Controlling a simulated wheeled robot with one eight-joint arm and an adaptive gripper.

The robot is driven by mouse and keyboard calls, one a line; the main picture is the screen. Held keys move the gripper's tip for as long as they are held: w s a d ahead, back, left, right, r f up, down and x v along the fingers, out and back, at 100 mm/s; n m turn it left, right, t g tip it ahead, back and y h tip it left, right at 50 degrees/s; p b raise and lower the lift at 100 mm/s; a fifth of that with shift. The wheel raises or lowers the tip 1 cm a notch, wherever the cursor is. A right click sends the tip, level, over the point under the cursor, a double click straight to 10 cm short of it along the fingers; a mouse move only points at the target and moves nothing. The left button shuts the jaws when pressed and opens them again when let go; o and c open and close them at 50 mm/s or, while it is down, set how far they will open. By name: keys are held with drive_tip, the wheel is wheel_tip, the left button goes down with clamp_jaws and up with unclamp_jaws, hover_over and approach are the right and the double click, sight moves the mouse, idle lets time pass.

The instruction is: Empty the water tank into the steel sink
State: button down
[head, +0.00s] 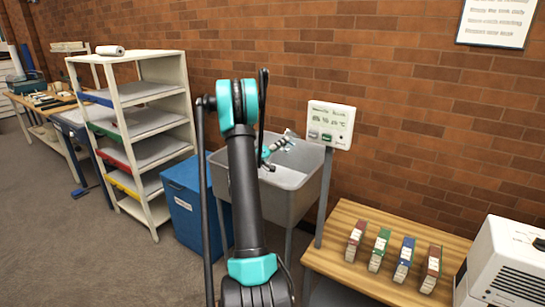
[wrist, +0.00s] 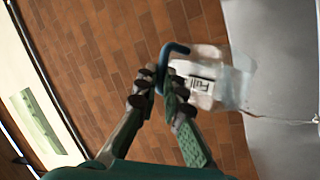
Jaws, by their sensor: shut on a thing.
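In the wrist view the water tank (wrist: 240,82) is a clear, see-through box with a white label reading "Full". My gripper (wrist: 165,82) is shut on its blue hooked handle (wrist: 178,48). The steel sink (wrist: 285,60) fills the right side of that view, beside and behind the tank. In the head view the grey sink (head: 310,203) stands against the brick wall. My gripper (head: 277,146) is over the sink's basin there, partly hidden behind my arm. The tank is too small and hidden in the head view to tell its tilt.
A white display panel (head: 331,124) stands at the sink's right. A blue bin (head: 182,205) is left of the sink, near a shelf rack (head: 150,150). A wooden table (head: 345,265) with several small boxes and a white appliance (head: 505,265) are at the right.

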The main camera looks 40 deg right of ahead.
drive_tip(key=shift+w+r+n, duration=0.15)
drive_tip(key=shift+w+n, duration=0.05)
drive_tip(key=shift+n, duration=0.2)
drive_tip(key=w+a+n+t+h, duration=0.1)
drive_tip(key=n, duration=0.1)
drive_tip(key=w+a+r+n+t+h, duration=0.1)
drive_tip(key=w, duration=0.1)
drive_tip(key=shift+a+r+n, duration=0.1)
drive_tip(key=shift+r+n, duration=0.05)
drive_tip(key=shift+n, duration=0.25)
